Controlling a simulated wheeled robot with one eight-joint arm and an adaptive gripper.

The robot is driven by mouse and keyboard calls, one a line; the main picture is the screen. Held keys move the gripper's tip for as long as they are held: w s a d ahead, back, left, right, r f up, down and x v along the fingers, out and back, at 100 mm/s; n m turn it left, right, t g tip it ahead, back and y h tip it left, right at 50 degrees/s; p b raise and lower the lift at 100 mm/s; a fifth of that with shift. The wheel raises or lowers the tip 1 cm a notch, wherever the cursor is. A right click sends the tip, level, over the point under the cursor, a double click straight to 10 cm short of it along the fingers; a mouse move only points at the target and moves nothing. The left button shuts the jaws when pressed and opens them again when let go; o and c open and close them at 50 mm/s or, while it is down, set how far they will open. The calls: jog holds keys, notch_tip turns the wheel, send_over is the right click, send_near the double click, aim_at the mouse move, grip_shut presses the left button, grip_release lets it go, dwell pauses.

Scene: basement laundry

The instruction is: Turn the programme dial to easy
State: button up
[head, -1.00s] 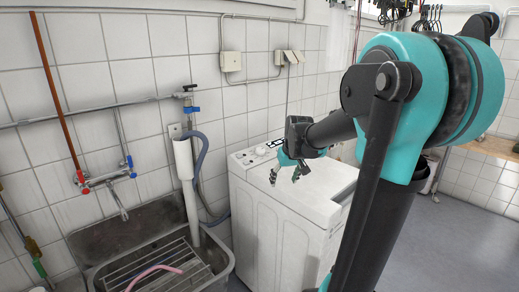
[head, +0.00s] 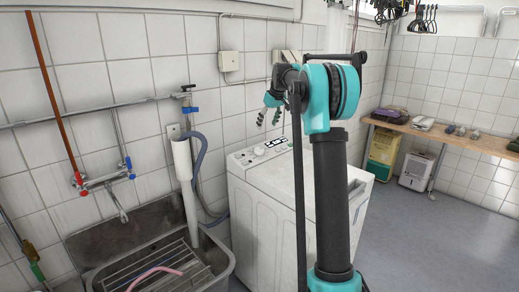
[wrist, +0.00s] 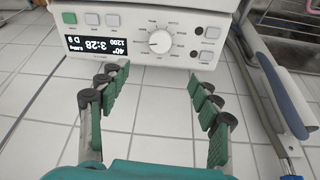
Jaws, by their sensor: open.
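The programme dial (wrist: 160,41) is a round white knob ringed by small labels on the washing machine's panel (wrist: 200,18). The panel appears upside down in the wrist view, and the labels are too small to read. A lit display (wrist: 96,46) beside the dial shows 40°, 1200 and 3:28. In the head view the dial (head: 259,151) is a small white knob on the machine top (head: 275,165). My gripper (head: 269,117) is open and empty above the panel's back edge. In the wrist view its green fingers (wrist: 163,80) are spread apart, short of the dial, touching nothing.
White push buttons (wrist: 206,44) and a green button (wrist: 69,18) flank the dial and display. A tiled wall stands close behind the machine. A grey sink (head: 205,255) and a blue-grey hose (head: 203,170) are at its left.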

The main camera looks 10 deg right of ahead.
aim_at(260, 149)
jog(key=x, duration=1.6)
jog(key=shift+f, duration=0.1)
jog(key=c, duration=1.2)
jog(key=shift+o, duration=0.2)
jog(key=shift+m, duration=0.3)
jog(key=m, duration=0.3)
jog(key=shift+h, duration=0.3)
jog(key=shift+m, duration=2.1)
jog(key=shift+d, duration=0.1)
